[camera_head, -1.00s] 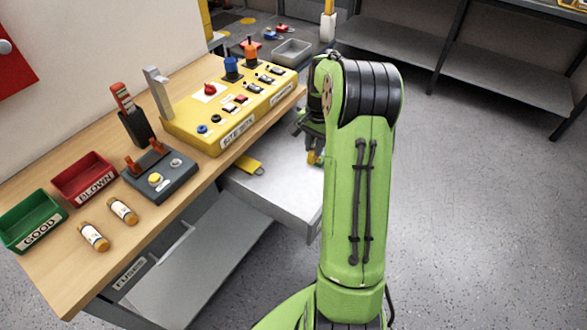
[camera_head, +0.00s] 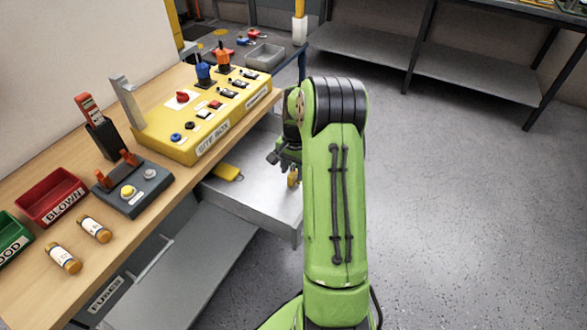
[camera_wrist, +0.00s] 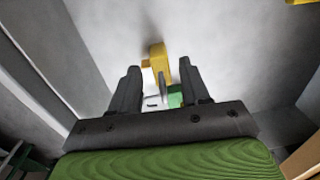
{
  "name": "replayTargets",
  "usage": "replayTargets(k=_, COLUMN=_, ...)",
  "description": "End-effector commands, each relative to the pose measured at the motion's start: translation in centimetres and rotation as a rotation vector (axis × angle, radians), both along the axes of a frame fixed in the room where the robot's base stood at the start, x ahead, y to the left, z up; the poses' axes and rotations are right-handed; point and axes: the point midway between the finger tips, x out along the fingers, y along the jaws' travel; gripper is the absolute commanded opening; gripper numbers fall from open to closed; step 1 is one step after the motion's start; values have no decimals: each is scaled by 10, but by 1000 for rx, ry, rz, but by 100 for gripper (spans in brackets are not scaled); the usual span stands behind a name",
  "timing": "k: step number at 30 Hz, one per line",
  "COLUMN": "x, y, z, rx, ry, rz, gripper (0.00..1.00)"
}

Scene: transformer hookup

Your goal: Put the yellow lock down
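The yellow lock (camera_wrist: 158,62) shows in the wrist view between and just beyond my fingertips, over a pale grey surface. A gap shows between it and each finger. In the head view a small yellow part (camera_head: 293,178) shows just under my gripper (camera_head: 280,158), mostly hidden by my green arm. In the wrist view my gripper (camera_wrist: 159,75) has its two dark fingers apart. A small green piece and a white piece show between the fingers; I cannot tell whether they belong to the lock. Contact with the surface below is unclear.
A grey open drawer or tray (camera_head: 262,197) lies under my gripper, with another yellow item (camera_head: 228,172) in it. The wooden bench (camera_head: 185,190) to the left holds a yellow switch box (camera_head: 190,147), a grey fuse tester (camera_head: 150,196), a red bin (camera_head: 50,192) and two fuses.

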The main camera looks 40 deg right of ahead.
Motion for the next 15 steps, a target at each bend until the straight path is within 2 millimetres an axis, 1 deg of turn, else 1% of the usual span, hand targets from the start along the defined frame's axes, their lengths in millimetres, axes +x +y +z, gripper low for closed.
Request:
replayTargets(k=5, x=0, y=0, z=1, rx=0, ry=0, rz=0, gripper=46)
replayTargets(k=8, x=0, y=0, z=10, rx=-2, ry=-2, rz=0, gripper=46)
replayTargets(k=11, x=0, y=-1, z=33, rx=-4, ry=-5, rz=0, gripper=46)
replayTargets(k=15, x=-2, y=-2, z=73, rx=-4, ry=-5, rz=0, gripper=46)
